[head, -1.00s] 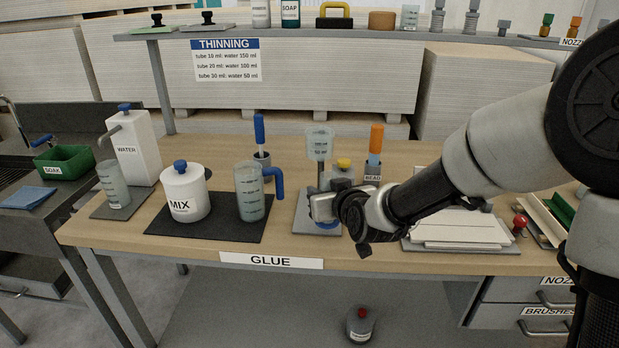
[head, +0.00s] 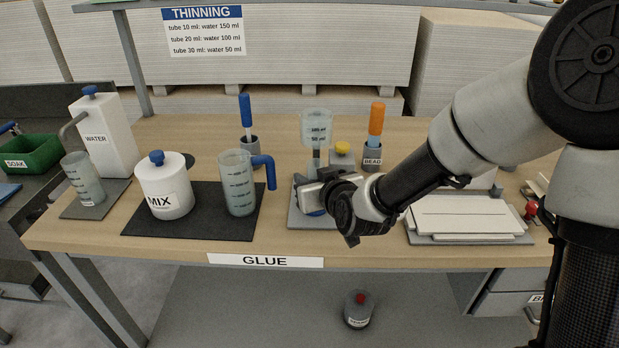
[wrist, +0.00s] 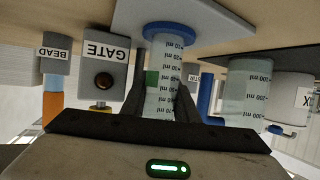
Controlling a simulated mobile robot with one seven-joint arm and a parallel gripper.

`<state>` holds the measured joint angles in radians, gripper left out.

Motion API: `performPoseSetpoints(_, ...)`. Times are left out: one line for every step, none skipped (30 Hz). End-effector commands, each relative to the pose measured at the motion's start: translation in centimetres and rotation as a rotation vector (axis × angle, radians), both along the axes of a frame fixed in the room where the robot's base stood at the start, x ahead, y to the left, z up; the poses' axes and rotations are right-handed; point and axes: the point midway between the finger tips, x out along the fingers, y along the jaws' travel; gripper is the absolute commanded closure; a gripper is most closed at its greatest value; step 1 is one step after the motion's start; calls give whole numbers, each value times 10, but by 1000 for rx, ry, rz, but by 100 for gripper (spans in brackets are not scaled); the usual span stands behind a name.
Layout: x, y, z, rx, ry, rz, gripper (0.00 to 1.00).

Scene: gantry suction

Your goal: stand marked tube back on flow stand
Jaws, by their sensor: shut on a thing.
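The marked tube (wrist: 160,60) is clear, with ml marks and a blue foot (wrist: 170,32). My gripper (wrist: 161,80) is shut around its body. In the head view my gripper (head: 308,195) hides most of the tube; only a bit of blue foot (head: 317,213) shows below the fingers. The tube is over the flow stand's grey base plate (head: 296,217) and looks about upright. I cannot tell whether the foot touches the plate. The stand's clear marked cup (head: 317,127) is above and behind my gripper. The box labelled GATE (wrist: 101,70) has a yellow knob (head: 342,147).
A measuring jug (head: 237,185) with a blue handle and a MIX pot (head: 163,188) stand on a dark mat to the left. The BEAD holder (head: 373,158) is behind right. White boards (head: 460,216) lie to the right. Bare wood (head: 275,215) separates mat and stand.

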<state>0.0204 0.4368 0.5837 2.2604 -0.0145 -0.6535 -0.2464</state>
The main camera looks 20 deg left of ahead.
Motion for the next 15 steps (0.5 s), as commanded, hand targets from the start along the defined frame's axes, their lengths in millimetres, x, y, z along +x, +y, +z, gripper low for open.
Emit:
performPoseSetpoints(0,0,2,0,-1,0,96)
performPoseSetpoints(0,0,2,0,-1,0,96)
performPoseSetpoints(0,0,2,0,-1,0,96)
performPoseSetpoints(0,0,2,0,-1,0,96)
performPoseSetpoints(0,0,1,0,-1,0,96)
performPoseSetpoints(0,0,0,0,-1,0,96)
performPoseSetpoints(0,0,-2,0,-2,-1,96)
performPoseSetpoints(0,0,-2,0,-2,-1,96)
performPoseSetpoints(0,0,-2,0,-2,-1,71)
performPoseSetpoints(0,0,-1,0,-2,-1,66)
performPoseSetpoints(0,0,-1,-1,-1,-1,61)
performPoseSetpoints(0,0,-1,-1,-1,-1,54)
performPoseSetpoints(0,0,-1,-1,-1,-1,54)
performPoseSetpoints(0,0,-1,-1,-1,-1,54)
performPoseSetpoints(0,0,-1,-1,-1,0,54)
